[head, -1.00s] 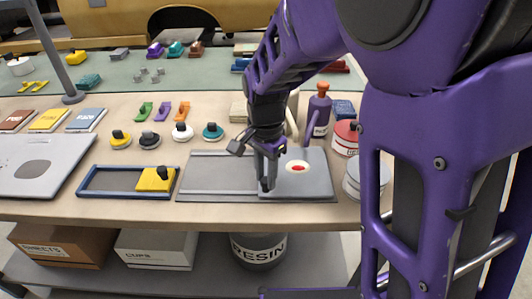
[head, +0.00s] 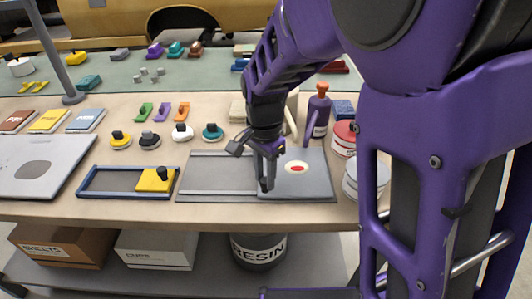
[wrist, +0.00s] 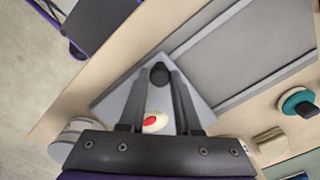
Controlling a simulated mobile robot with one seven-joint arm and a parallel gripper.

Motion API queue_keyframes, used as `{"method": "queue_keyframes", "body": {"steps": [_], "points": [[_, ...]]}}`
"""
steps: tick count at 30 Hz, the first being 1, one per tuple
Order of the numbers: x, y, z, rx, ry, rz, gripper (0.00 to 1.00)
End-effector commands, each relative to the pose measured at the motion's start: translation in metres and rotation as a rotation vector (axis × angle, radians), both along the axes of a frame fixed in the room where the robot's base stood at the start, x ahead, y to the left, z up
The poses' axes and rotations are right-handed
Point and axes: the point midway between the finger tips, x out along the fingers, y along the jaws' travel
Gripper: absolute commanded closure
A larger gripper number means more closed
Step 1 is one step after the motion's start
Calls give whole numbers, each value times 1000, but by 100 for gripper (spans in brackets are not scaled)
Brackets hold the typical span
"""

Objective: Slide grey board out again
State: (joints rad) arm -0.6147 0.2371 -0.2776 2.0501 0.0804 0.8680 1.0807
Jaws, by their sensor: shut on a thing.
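The grey board (head: 312,168), with a white and red spot on its face, lies flat over the right part of a wider grey tray with rails (head: 218,172). The tray's left part is bare. My gripper (head: 267,186) points down at the board's left end. In the wrist view my gripper (wrist: 160,78) is shut on the board's dark round knob (wrist: 159,73). The grey board also shows in the wrist view (wrist: 198,104), partly hidden behind the fingers. The tray (wrist: 250,55) extends to the upper right there.
A blue frame with a yellow block (head: 156,180) lies left of the tray. Round tins (head: 366,176) stand close to the board's right. The table's front edge is near.

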Motion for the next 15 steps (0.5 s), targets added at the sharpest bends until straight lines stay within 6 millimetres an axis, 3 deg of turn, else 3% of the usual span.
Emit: {"method": "queue_keyframes", "body": {"steps": [5, 15], "points": [[-1, 33, 4, 6, -2, 9, 100], [-1, 125, 4, 7, -1, 11, 100]]}}
